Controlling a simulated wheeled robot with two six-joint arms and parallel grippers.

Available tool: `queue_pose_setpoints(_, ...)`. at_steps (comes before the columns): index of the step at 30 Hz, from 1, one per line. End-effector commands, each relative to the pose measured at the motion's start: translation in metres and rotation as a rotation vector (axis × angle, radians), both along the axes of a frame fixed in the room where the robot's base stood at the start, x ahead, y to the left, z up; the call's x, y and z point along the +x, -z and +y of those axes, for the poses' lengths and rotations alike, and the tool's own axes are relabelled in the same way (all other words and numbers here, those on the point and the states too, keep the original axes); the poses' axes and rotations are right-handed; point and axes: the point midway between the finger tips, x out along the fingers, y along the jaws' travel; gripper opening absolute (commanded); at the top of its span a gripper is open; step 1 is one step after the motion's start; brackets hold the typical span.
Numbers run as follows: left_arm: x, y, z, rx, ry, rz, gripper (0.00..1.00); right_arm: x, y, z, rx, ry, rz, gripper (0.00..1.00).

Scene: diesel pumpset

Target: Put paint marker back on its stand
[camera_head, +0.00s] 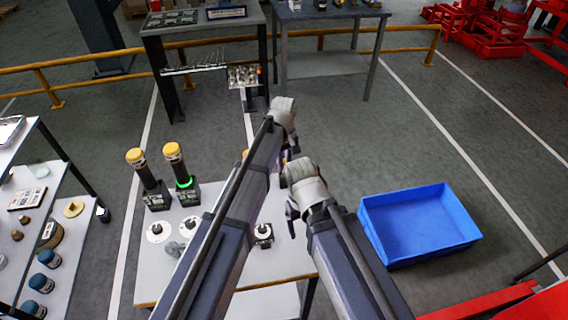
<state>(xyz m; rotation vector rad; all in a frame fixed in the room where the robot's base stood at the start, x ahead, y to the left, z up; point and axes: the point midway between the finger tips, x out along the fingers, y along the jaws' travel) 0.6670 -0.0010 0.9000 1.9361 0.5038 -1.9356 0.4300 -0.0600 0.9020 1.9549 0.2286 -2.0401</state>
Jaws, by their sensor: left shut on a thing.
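My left gripper (287,154) is above the back edge of the white table (282,262), mostly hidden behind my arms. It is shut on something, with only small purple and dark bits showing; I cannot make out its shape. My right gripper (292,214) is lower and nearer, and its fingers are too small to read. Two black upright units with yellow caps, a left one (150,179) and a right one (179,172) with a green ring, stand at the table's back left. A yellow bit shows behind my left arm. I cannot pick out the paint marker or its stand with certainty.
Round pale discs with dark hubs (158,232) and a small dark-and-white part (263,235) are on the table. An empty blue bin (418,222) is at right. A shelf with jars (48,257) is at left. Yellow rails (110,55) cross behind.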

Motion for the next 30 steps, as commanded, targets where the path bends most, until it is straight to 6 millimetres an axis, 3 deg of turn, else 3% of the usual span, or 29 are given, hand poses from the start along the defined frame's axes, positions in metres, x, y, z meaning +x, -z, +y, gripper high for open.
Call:
queue_pose_setpoints(1, 0.0, 0.002, 0.0, 0.0, 0.0, 0.0, 0.0, 0.0, 0.002, 0.0, 0.0, 0.0, 0.0, 0.84)
queue_pose_setpoints(2, 0.0, 0.001, 0.0, 0.0, 0.0, 0.0, 0.25, 0.0, 0.001, 0.0, 0.0, 0.0, 0.0, 0.84)
queue_pose_setpoints(10, 0.0, 0.001, 0.0, 0.0, 0.0, 0.0, 0.56, 0.0, 0.001, 0.0, 0.0, 0.0, 0.0, 0.84)
queue_pose_setpoints(22, 0.0, -0.004, 0.0, 0.0, 0.0, 0.0, 0.57, 0.0, -0.004, 0.0, 0.0, 0.0, 0.0, 0.84)
queue_pose_setpoints(30, 0.0, -0.028, 0.0, 0.0, 0.0, 0.0, 0.57, 0.0, -0.028, 0.0, 0.0, 0.0, 0.0, 0.84)
